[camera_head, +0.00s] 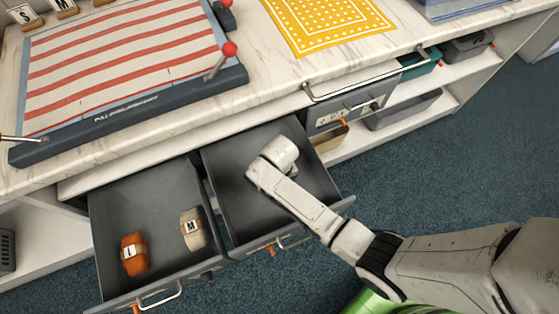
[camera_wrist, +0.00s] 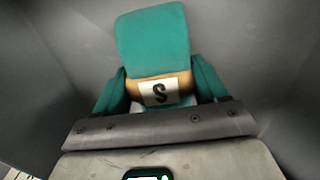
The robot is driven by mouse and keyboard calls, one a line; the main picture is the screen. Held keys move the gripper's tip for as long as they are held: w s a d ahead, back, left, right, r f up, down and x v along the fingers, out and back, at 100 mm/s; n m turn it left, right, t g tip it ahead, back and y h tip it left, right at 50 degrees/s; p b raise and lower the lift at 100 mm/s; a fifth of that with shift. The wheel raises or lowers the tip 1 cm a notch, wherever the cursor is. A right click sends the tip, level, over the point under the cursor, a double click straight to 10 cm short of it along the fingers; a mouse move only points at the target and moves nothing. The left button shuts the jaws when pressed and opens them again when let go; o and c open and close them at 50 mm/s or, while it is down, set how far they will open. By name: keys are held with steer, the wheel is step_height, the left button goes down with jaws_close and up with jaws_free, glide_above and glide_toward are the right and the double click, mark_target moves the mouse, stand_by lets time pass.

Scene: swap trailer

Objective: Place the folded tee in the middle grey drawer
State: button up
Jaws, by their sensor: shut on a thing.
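The middle grey drawer (camera_head: 225,151) is pulled open, and my arm reaches down into it. In the wrist view the folded tee (camera_wrist: 152,42) is teal, with a tan band and a white tag marked S. My gripper (camera_wrist: 160,112) is shut on the tee, with grey drawer walls around it. In the head view my wrist hides the tee and the fingers. I cannot tell whether the tee touches the drawer floor.
The left grey drawer (camera_head: 150,185) is also open, holding an orange roll tagged L (camera_head: 134,254) and a beige roll tagged M (camera_head: 193,228). A striped folding board (camera_head: 125,65) and yellow cloth (camera_head: 325,22) lie on the counter above.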

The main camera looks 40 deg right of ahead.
steer(key=o, duration=1.1)
steer(key=shift+f, duration=0.1)
steer(key=shift+o, duration=0.2)
step_height(320, 180, up, 12)
steer(key=p, duration=0.3)
steer(key=s+d+r+n, duration=0.1)
steer(key=s+r, duration=0.3)
steer(key=s, duration=0.4)
steer(key=s+d+r+n+t, duration=0.1)
steer(key=s+d+r, duration=0.3)
steer(key=s, duration=0.4)
steer(key=shift+r+n, duration=0.35)
steer(key=shift+n, duration=0.25)
